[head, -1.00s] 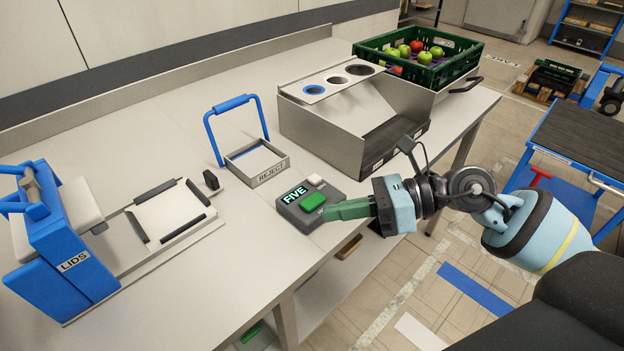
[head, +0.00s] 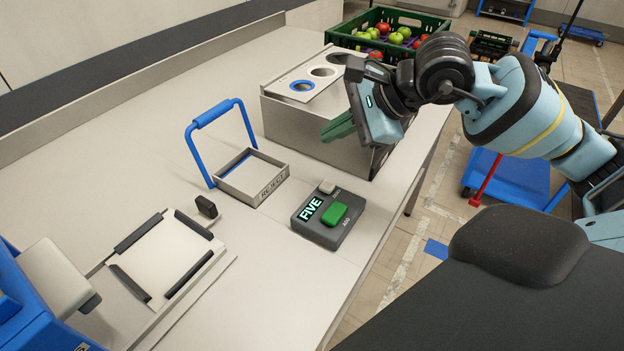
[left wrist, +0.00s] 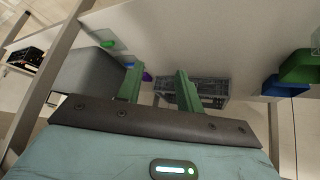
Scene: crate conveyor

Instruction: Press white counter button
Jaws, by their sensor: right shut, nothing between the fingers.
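The counter box (head: 328,232) is a dark grey unit on the bench, with a lit display (head: 311,209) reading FIVE. Its small white button (head: 327,187) sits at the back, behind a larger green button (head: 335,214) marked ADD. My right gripper (head: 338,128), with green fingers, is shut and empty, raised above and beyond the counter box in front of the grey metal bin. It is apart from the white button. My left gripper is outside the head view. In the left wrist view its green fingers (left wrist: 158,74) are spread apart with nothing between them.
A grey bin (head: 290,127) with round holes stands behind the counter. The REJECT tray (head: 268,190) with a blue handle is to its left. A white plate fixture (head: 165,258) is nearer left. A green crate of apples (head: 345,38) stands at the back. Bench around the counter is clear.

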